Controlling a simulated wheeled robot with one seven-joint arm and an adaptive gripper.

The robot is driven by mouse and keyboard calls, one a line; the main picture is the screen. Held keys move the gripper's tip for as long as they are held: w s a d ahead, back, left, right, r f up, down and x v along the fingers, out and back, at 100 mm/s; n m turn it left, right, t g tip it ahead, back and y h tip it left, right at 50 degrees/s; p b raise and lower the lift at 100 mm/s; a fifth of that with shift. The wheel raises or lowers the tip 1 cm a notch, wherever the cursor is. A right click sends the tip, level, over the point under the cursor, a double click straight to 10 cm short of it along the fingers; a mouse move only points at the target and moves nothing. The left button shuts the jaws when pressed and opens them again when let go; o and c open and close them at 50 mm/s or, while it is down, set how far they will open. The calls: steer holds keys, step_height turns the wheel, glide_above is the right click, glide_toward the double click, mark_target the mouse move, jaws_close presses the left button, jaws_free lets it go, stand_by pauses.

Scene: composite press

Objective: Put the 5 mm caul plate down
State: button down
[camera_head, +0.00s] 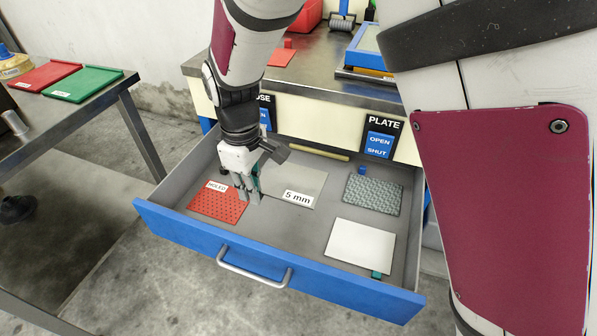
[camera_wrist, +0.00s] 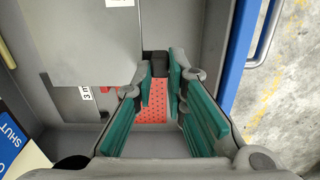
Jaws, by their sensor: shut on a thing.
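The 5 mm caul plate (camera_head: 297,178) is a flat grey plate with a white "5 mm" label, over the back middle of the open drawer. In the wrist view the plate (camera_wrist: 85,45) fills the upper left. My gripper (camera_head: 249,196) is at the plate's left side, pointing down, shut on its edge or tab; the contact is mostly hidden by the fingers. In the wrist view a dark block lies between the gripper's fingertips (camera_wrist: 160,75). I cannot tell whether the plate touches the drawer floor.
The drawer (camera_head: 300,255) also holds a red holed plate (camera_head: 215,206) close left of my gripper, a grey-green textured plate (camera_head: 373,195) and a white plate (camera_head: 360,246). A partly covered "3 m…" label (camera_wrist: 87,93) shows beside the held plate. The drawer's front middle is bare.

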mark_target(258, 232)
steer(key=f, duration=0.1)
steer(key=f+b, duration=0.1)
steer(key=shift+s+a+f, duration=0.15)
steer(key=shift+a+f, duration=0.05)
steer(key=shift+f, duration=0.15)
step_height(258, 232, down, 10)
steer(key=b, duration=0.3)
steer(key=shift+r+b, duration=0.25)
steer(key=shift+b, duration=0.15)
steer(key=shift+f, duration=0.1)
steer(key=c, duration=1.6)
jaws_free()
step_height(258, 232, up, 12)
steer(key=p, duration=0.4)
steer(key=shift+p, duration=0.35)
